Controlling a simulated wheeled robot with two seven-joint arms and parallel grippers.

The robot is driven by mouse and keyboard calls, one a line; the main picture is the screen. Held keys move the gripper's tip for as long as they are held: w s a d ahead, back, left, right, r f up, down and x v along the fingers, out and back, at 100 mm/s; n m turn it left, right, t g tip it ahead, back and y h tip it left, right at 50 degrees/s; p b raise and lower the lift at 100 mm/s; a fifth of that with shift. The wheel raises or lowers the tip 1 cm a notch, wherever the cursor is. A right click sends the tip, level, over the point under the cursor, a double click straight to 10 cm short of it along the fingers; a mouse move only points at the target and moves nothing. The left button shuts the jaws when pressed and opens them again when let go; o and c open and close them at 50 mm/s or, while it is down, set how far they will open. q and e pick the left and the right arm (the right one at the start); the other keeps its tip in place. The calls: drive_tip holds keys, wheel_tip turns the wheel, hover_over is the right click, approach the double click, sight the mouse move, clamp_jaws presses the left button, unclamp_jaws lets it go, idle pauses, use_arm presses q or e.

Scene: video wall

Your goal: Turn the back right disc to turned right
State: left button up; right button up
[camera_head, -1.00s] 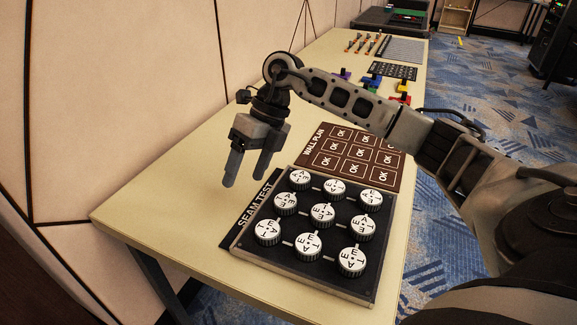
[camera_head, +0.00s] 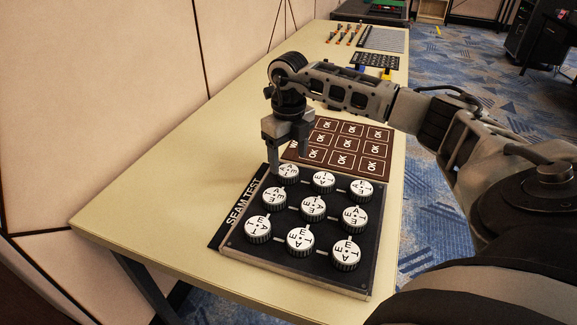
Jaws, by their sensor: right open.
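A dark board (camera_head: 236,243) labelled SEAM TEST carries several round white-topped discs with black letters, in rows of three. At the back right in the picture is one disc (camera_head: 361,190). At the back left corner is another disc (camera_head: 286,174). My right gripper (camera_head: 290,162) points down with its fingers apart at this back left disc. One finger is at the disc's left side, the other at its far right side. Contact cannot be told. The gripper holds nothing. My left gripper is not in view.
A brown WALL PLAN panel (camera_head: 372,150) with OK squares lies just behind the board, partly hidden by my right arm. Coloured pieces (camera_head: 386,74) and orange-tipped tools (camera_head: 345,34) lie farther back. The tan table (camera_head: 150,212) is clear left of the board.

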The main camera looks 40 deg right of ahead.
sight(289, 170)
drive_tip(key=shift+f, duration=1.75)
drive_tip(key=c, duration=1)
drive_tip(key=shift+n, duration=0.3)
